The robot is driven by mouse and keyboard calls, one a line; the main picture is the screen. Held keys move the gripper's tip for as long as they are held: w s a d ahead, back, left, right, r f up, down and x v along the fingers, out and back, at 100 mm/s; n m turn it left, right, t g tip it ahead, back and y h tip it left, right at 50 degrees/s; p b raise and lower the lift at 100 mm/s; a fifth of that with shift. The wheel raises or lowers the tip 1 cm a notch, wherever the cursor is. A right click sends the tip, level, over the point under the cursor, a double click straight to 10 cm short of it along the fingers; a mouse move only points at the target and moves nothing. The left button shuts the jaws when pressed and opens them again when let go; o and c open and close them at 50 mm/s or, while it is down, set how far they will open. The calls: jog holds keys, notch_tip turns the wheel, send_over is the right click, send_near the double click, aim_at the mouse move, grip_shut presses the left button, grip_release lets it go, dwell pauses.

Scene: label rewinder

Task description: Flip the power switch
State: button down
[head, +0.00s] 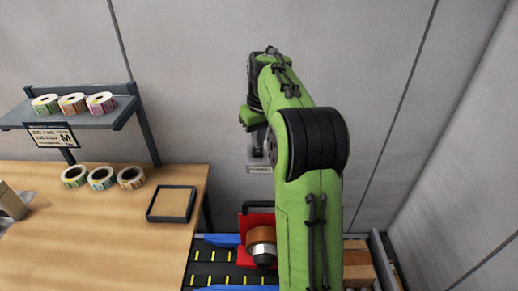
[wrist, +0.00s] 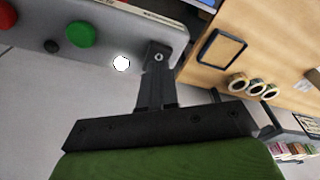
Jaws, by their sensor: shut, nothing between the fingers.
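In the wrist view a light grey control panel (wrist: 25,28) crosses the top left. It carries a round green button (wrist: 80,34), a small dark knob (wrist: 51,46) and a bright white round spot (wrist: 121,63). I cannot tell which of these, if any, is the power switch. My gripper (wrist: 158,52) is shut and empty, and its fingertips overlap the panel's right end, just right of the white spot. I cannot tell whether they touch it. In the head view my gripper (head: 258,152) points down by the back wall, just above a small pale plate (head: 259,169).
A wooden table (head: 110,215) at the left holds a dark-rimmed tray (head: 172,204) and label rolls (head: 102,178). A shelf (head: 85,115) above holds more rolls. A red machine part (head: 247,222) and blue rails (head: 222,240) lie below my arm, which hides some of that area.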

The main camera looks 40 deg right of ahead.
aim_at(258, 152)
jog(key=shift+f+b, duration=0.75)
jog(key=shift+f, duration=0.35)
dwell(0.6)
notch_tip(258, 152, up, 3)
jog(key=p, duration=0.3)
jog(key=shift+r, duration=0.1)
jog(key=shift+r+p, duration=0.3)
jog(key=shift+r, duration=1.65)
